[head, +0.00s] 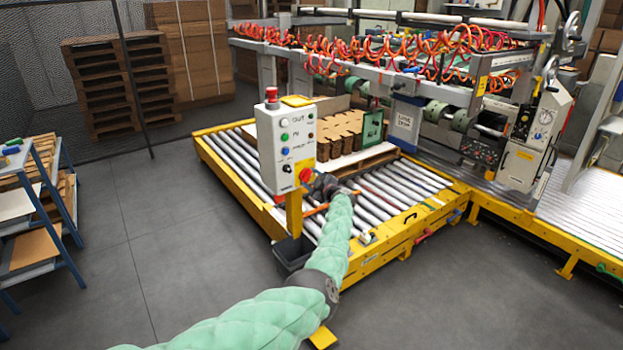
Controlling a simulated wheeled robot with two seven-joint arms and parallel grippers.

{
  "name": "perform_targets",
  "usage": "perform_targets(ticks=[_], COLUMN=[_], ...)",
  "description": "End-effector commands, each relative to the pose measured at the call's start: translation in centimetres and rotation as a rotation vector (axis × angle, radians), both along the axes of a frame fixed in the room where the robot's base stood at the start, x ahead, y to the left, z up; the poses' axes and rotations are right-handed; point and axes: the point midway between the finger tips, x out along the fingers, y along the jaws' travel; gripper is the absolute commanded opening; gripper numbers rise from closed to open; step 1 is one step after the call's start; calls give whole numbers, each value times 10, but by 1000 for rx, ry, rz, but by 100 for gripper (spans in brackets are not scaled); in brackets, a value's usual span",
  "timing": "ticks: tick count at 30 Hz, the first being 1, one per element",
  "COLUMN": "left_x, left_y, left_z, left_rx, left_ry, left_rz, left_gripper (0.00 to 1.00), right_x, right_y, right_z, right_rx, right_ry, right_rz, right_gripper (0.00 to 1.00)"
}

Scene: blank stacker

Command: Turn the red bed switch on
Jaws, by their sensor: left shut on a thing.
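The red bed switch (304,174) is a small red knob low on the front of a white control box (274,150), which stands on a yellow post. My left gripper (312,180) reaches up to the box from below right and is shut on the red switch, partly hiding it. Whether the switch is turned on or off cannot be told from this view. My right gripper is not in view.
A yellow-framed roller bed (378,258) lies behind the box, with cardboard blanks (338,130) on it. A large machine with coiled orange hoses (400,45) stands behind. A blue-framed shelf (40,225) stands at left. The grey floor between (150,230) is clear.

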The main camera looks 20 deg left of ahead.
Motion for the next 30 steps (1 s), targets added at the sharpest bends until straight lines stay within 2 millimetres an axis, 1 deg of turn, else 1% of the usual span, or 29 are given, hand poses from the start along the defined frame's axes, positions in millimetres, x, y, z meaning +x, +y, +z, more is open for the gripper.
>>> perform_targets(ticks=[5,16,17,18,20,30], left_x=[0,-1,-1,-1,0,-1], left_y=[-1,-1,-1,-1,-1,-1], left_z=[-2,-2,-2,-2,-2,0], left_rx=[12,14,14,14,14,14], left_ry=[19,22,22,22,21,19], left_rz=[-1,-1,-1,-1,-1,-1], left_gripper=[28,28,55,63,73,73], right_x=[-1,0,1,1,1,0], right_y=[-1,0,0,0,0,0], right_z=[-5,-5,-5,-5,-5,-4], right_rx=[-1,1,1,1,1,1], right_ry=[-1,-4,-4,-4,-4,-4], right_rz=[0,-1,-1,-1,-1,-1], right_gripper=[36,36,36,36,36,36])
